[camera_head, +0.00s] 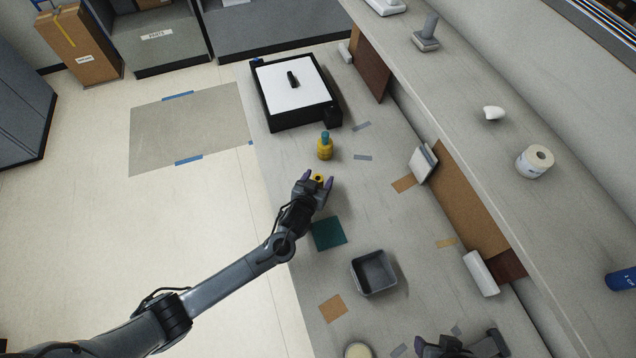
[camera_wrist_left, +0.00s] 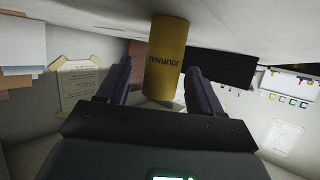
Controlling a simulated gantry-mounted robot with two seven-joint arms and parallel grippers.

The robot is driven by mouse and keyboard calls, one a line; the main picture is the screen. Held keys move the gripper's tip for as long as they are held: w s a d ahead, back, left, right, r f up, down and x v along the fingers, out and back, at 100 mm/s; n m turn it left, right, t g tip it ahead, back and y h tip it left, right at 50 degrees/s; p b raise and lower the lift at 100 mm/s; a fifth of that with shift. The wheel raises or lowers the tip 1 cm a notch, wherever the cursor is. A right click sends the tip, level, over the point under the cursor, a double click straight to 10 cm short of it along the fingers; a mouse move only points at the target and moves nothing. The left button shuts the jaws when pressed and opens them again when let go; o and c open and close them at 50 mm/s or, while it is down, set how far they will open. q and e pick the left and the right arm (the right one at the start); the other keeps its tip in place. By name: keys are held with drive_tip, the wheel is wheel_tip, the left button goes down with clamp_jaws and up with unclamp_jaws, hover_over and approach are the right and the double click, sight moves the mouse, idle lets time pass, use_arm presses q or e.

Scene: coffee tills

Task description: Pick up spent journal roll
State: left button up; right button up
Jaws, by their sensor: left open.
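The spent journal roll (camera_head: 318,178) is a yellow cylinder on the grey counter, in the middle of the head view. In the left wrist view the roll (camera_wrist_left: 166,58) stands large between the fingers, with upside-down "JOURNAL" lettering. My left gripper (camera_head: 316,182) is open, with one purple finger on each side of the roll. Gaps show beside the roll in the wrist view, and I cannot tell whether either finger touches it. A dark shape (camera_head: 462,346) at the bottom edge of the head view may be my right gripper; it is cut off and its jaws are unclear.
A yellow bottle with a teal cap (camera_head: 325,149) stands just beyond the roll. Beyond it is a black tray with a white top (camera_head: 325,92). A teal square (camera_head: 328,234) and a grey bin (camera_head: 374,273) lie nearer. A raised shelf (camera_head: 470,110) runs along the right.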

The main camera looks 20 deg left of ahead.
use_arm(q)
drive_tip(key=shift+c, duration=0.5)
drive_tip(key=c, duration=1)
drive_tip(key=shift+r, duration=0.1)
